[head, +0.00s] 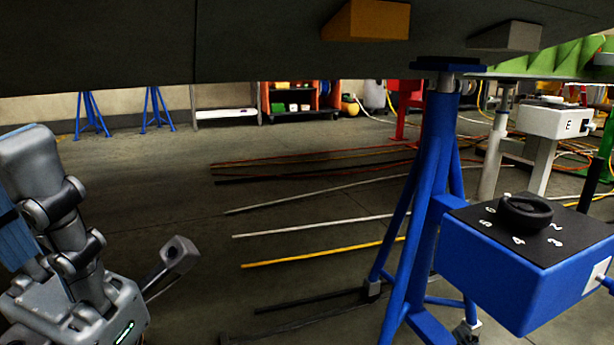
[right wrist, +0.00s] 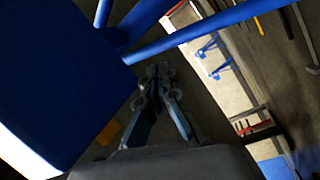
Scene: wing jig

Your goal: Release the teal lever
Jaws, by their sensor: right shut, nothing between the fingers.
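I cannot make out a teal lever in either view. In the right wrist view my right gripper (right wrist: 157,76) is shut and empty, its fingertips together beside a large blue box (right wrist: 55,75). Blue struts (right wrist: 200,32) pass just beyond the fingertips. In the head view only a small grey part that looks like my right gripper (head: 465,332) shows under the blue box (head: 510,285); the box hides the rest. The box has a black numbered top with a black dial (head: 525,211).
A blue stand (head: 425,190) rises beside the box to the dark wing overhead (head: 130,45). An orange wedge block (head: 367,20) and a grey one (head: 507,37) sit under the wing. Bars, including a yellow one (head: 320,252), lie on otherwise open floor.

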